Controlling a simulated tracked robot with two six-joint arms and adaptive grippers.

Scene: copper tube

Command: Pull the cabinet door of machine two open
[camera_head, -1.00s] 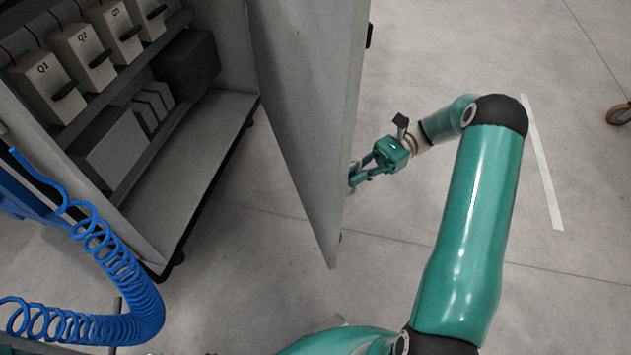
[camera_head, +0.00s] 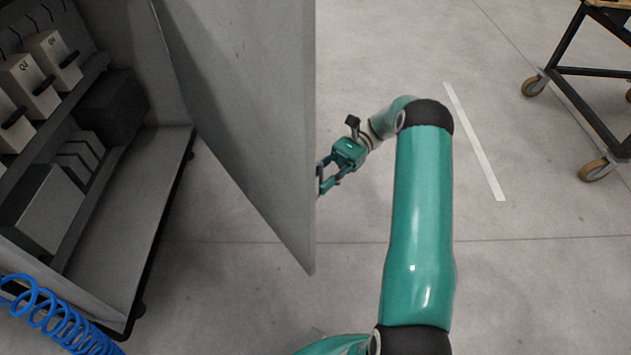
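The grey cabinet door (camera_head: 255,110) stands open, swung out from the cabinet (camera_head: 120,215), whose inside shows at the left. My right gripper (camera_head: 321,178) is at the door's free edge, on the outer side, low on the door. A gap shows between its teal finger links, but the fingertips meet the door edge and are partly hidden. I cannot tell whether they grip or only touch it. My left gripper is out of view.
Boxes with Q labels (camera_head: 32,87) sit on the cabinet's shelf. A blue coiled hose (camera_head: 50,318) hangs at the lower left. A dark wheeled cart (camera_head: 590,110) stands at the upper right. The floor between my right arm and the cart is clear, with a white tape strip (camera_head: 475,140).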

